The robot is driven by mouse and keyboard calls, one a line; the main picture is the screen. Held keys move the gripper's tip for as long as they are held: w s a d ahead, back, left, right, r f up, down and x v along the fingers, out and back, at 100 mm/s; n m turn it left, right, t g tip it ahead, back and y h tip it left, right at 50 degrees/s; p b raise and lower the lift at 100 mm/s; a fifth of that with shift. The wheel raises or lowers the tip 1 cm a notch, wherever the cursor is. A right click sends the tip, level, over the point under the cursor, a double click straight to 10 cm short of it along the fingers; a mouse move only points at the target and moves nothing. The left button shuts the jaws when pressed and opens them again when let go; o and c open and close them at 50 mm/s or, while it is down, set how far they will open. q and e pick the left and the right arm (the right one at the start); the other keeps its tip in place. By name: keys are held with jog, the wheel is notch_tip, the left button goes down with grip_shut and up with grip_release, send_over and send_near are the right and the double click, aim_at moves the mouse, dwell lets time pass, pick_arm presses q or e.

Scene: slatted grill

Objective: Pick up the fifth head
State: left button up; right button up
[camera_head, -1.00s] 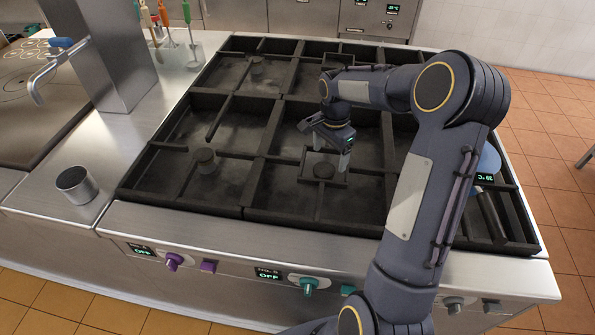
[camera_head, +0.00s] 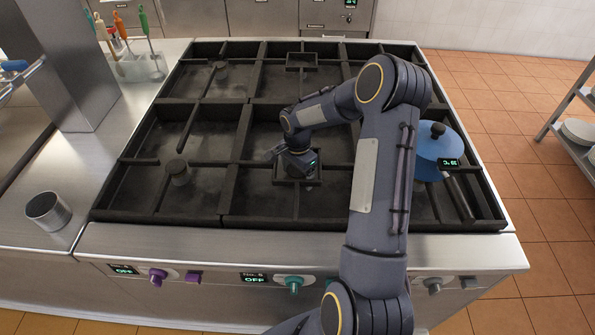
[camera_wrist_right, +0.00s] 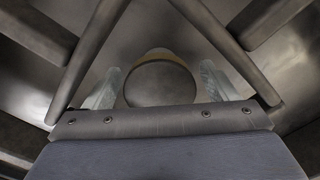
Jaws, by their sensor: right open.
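A round dark burner head (camera_wrist_right: 160,85) with a brass-coloured rim at its far side shows in the right wrist view, in the front middle section of the grill. My right gripper (camera_wrist_right: 161,84) is open, with one pale finger on each side of the head. I cannot tell whether the fingers touch it. In the head view the right gripper (camera_head: 297,170) is low over a small square of grate bars and hides the head. A display reading "No. 5 OFF" (camera_head: 254,279) is on the front panel below. My left gripper is not in view.
Raised grate bars (camera_head: 240,165) surround the gripper. Another burner head (camera_head: 178,172) stands to the left. A blue lidded pot (camera_head: 436,148) and its handle are at the right. A metal cup (camera_head: 47,210) stands on the left counter, with several colourful-handled tools (camera_head: 125,45) behind.

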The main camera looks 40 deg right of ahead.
jog(key=shift+c, duration=0.3)
jog(key=c, duration=1.1)
